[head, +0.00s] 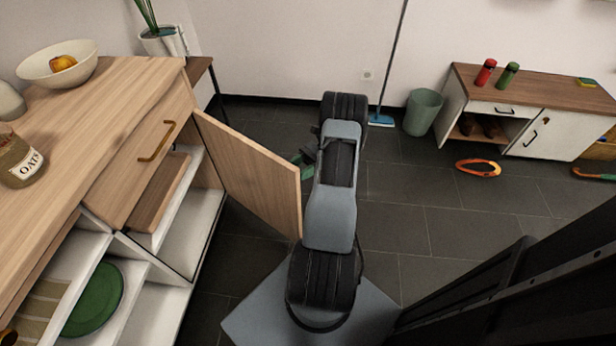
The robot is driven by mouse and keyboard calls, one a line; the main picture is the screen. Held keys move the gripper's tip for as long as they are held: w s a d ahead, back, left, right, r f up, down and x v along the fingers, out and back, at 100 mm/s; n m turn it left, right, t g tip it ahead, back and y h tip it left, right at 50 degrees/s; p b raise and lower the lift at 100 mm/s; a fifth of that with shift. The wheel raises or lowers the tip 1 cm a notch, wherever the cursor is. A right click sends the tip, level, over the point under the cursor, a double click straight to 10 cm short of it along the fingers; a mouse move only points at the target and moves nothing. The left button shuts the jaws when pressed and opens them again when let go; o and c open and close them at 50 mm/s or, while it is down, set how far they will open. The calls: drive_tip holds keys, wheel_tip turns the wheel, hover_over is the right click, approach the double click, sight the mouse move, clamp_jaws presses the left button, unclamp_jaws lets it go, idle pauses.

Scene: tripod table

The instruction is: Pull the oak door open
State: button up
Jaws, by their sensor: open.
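The oak door (254,178) stands swung out from the right end of the cabinet in the head view. It is wide open, and a white-lined space shows behind it. My arm stands just right of the door's free edge. A small dark part of my gripper (308,153) shows left of the arm, beyond the door's top edge. The gripper is open, with nothing seen between its jaws. Its fingertips are mostly hidden by the arm and door, so I cannot tell whether it touches the door. The door's handle is not visible.
The oak cabinet (120,85) has a drawer with a brass handle (157,141) and open shelves with a green plate (93,299).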

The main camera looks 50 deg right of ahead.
sight(299, 170)
drive_tip(key=s+r, duration=0.1)
drive_tip(key=s+a+r, duration=0.1)
drive_tip(key=r, duration=0.1)
drive_tip(key=s+r+p, duration=0.1)
drive_tip(key=shift+a+r, duration=0.15)
drive_tip(key=shift+a, duration=0.15)
drive_tip(key=s+a+r+p, duration=0.2)
drive_tip(key=s+a+r, duration=0.1)
drive_tip(key=s, duration=0.3)
drive_tip(key=shift+s+a, duration=0.35)
drive_tip(key=shift+a, duration=0.5)
drive_tip(key=shift+c, duration=0.2)
